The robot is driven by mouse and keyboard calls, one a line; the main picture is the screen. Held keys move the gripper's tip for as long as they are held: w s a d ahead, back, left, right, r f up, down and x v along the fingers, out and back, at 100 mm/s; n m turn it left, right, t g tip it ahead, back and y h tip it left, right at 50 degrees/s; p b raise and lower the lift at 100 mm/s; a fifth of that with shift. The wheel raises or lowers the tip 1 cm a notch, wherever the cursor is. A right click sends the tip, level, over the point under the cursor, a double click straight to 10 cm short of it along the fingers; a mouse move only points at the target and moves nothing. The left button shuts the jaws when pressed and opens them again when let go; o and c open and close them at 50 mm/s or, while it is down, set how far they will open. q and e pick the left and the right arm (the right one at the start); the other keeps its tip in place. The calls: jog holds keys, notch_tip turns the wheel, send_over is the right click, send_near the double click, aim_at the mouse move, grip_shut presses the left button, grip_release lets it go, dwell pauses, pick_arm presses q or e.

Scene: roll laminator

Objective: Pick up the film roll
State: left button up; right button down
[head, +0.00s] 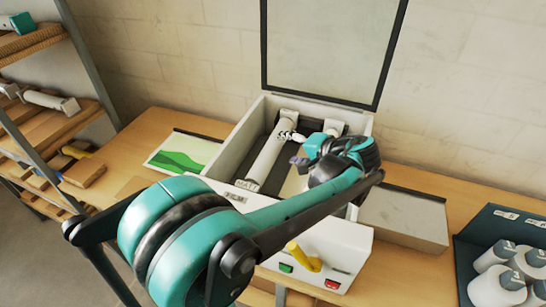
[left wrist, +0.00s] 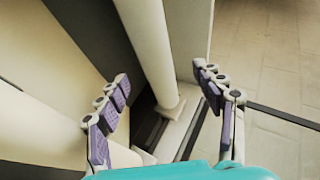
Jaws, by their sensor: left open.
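A white film roll (head: 268,150) lies lengthwise in the open laminator (head: 245,130), near its left wall. A label reading MATT is at its near end. My left gripper (head: 291,147) is over the laminator, just right of the roll, with its fingers toward it. In the left wrist view, the left gripper (left wrist: 160,78) is open and empty. The roll (left wrist: 150,45) shows between its two fingers, and I see no contact. How deep the fingers reach is unclear. My left arm hides part of the laminator. My right gripper is not in view.
The laminator's lid (head: 330,45) stands raised at the back. Its front has a yellow lever (head: 304,257) and green and red buttons. A green-printed sheet (head: 183,155) lies to the left. A dark bin (head: 470,262) of white rolls stands right. Shelves (head: 50,110) stand far left.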

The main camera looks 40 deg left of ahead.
aim_at(276, 152)
pick_arm(q)
jog(key=shift+s+a+f+b, duration=0.15)
jog(key=shift+f+b, duration=0.25)
jog(key=shift+f, duration=0.25)
jog(key=b+x, duration=0.2)
jog(key=x, duration=0.5)
jog(key=shift+s+a+f, duration=0.15)
jog(key=shift+a, duration=0.15)
jog(key=shift+c, duration=1.3)
grip_shut()
